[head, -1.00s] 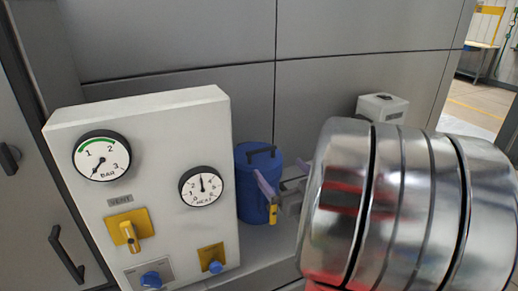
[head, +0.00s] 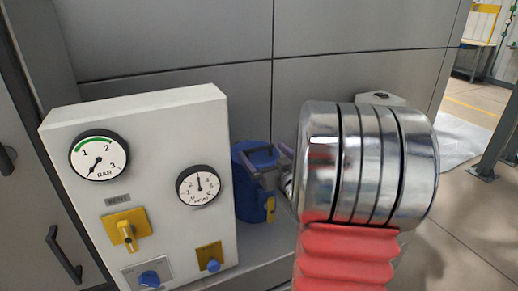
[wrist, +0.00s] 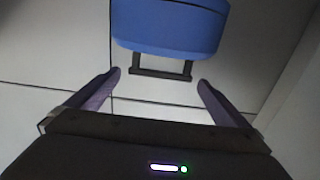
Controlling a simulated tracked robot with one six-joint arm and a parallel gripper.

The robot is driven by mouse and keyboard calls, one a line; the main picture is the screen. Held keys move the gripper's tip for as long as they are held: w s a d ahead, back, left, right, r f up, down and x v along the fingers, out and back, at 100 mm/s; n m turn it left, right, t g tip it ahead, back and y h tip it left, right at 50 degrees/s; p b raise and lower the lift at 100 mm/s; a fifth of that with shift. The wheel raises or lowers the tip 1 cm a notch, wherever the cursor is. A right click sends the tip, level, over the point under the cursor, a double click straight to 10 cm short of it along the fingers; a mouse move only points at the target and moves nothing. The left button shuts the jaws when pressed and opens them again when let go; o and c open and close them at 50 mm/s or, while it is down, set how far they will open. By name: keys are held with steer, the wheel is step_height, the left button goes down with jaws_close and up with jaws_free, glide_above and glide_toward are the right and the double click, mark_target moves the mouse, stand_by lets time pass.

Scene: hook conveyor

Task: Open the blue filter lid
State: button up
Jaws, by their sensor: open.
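The blue filter (head: 249,204) is a blue canister standing right of the white gauge panel. Its blue lid (head: 241,150) is on top and looks shut; it also shows at the top of the wrist view (wrist: 170,28). A dark bar handle (wrist: 160,72) is on the lid. A yellow piece (head: 270,206) is on the filter's right side. My gripper (head: 272,163) is open at the lid's right side, partly covering it. In the wrist view, the handle appears between the two purple fingertips of my gripper (wrist: 160,77); I cannot tell whether they touch it.
The white panel (head: 150,185) stands close left of the filter, with two gauges, a yellow vent valve (head: 126,230) and blue knobs. A grey wall (head: 350,50) is behind. A light box (head: 381,99) stands behind my arm. Open floor is at right.

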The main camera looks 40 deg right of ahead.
mark_target(260, 149)
steer(key=shift+x, duration=2.05)
steer(key=c, duration=1.4)
